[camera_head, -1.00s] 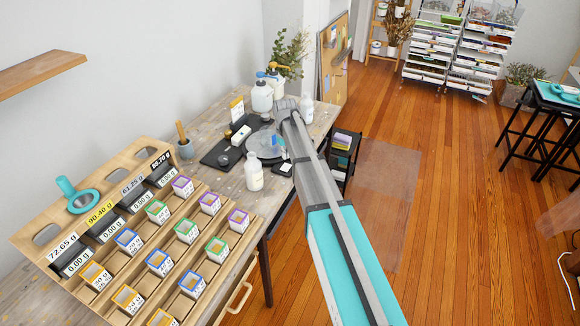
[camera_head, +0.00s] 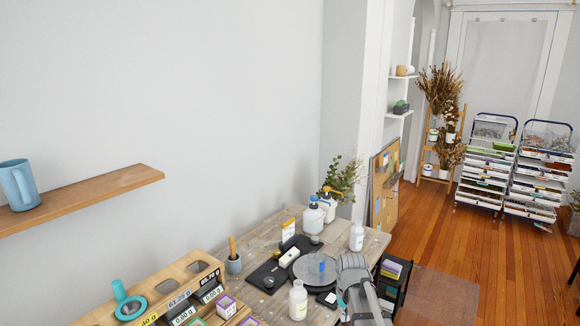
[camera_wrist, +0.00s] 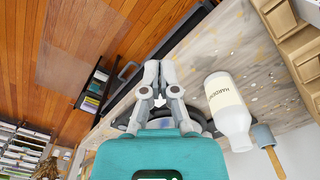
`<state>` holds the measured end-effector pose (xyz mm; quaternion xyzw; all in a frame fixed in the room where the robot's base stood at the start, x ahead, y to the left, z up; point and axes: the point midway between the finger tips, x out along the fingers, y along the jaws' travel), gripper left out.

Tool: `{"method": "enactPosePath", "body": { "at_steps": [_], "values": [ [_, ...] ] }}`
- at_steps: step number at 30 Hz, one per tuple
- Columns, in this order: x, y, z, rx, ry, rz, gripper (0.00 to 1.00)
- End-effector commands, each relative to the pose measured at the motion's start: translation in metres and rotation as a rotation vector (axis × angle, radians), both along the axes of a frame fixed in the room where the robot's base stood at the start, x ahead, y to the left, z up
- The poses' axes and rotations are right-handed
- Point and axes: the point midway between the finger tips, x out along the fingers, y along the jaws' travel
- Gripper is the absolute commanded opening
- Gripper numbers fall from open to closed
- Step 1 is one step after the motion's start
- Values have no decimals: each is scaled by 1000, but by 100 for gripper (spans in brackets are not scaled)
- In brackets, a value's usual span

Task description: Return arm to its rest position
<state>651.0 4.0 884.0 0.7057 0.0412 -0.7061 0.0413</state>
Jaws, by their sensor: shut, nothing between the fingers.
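My gripper (camera_wrist: 159,68) shows in the wrist view with its two grey fingers together and nothing between them. It is over the front edge of the wooden workbench (camera_wrist: 190,58). In the head view a grey part of my arm (camera_head: 357,285) rises from the bottom edge at the bench's right end; the fingertips cannot be made out there. A white hardener bottle (camera_wrist: 227,108) shows right of the fingers in the wrist view, apart from them. A round grey turntable (camera_head: 312,271) lies on the bench left of my arm.
A white bottle (camera_head: 298,300) stands in front of the turntable, another (camera_head: 357,237) behind my arm. A wooden rack (camera_head: 95,318) fills the bench's left end. A black shelf unit (camera_head: 393,277) stands off the bench's right end. Wooden floor (camera_head: 450,240) is open beyond.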

Motion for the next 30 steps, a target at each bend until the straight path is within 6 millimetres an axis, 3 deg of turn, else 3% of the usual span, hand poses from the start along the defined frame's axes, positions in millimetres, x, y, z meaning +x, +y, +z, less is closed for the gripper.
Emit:
{"method": "enactPosePath", "body": {
  "at_steps": [1,3,9,14,30],
  "values": [
    [-32,-1,11,0,0,-19,0],
    [-56,-2,17,0,0,-45,0],
    [-103,-4,28,0,0,-100,0],
    [-114,-5,30,0,0,-117,0],
    [-113,-5,29,0,0,-117,0]
  ]
}}
